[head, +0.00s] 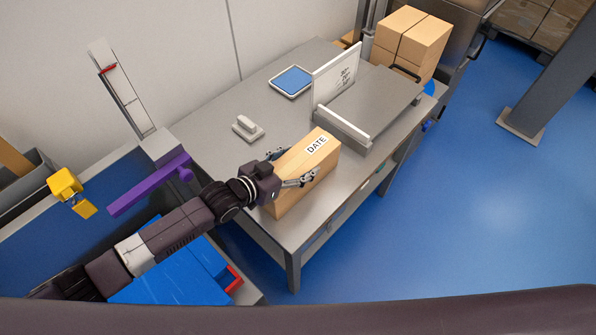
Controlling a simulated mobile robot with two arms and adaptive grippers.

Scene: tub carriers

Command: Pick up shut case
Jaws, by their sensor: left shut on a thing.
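The shut case (308,178) is a tan cardboard box with a white label reading DATE on its top. It is at the near edge of the grey metal table (222,164). My left gripper (291,166) reaches in from the left and is shut on the near left end of the case, one finger on each side. The gripper hides part of that end. I cannot tell whether the case's underside touches the table. My right gripper is not in view.
Right behind the case is a grey metal unit (377,104) with a white upright panel (336,75). A blue-topped scale (292,81) and a small white device (247,127) are farther back. Stacked cartons (412,40) stand beyond.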

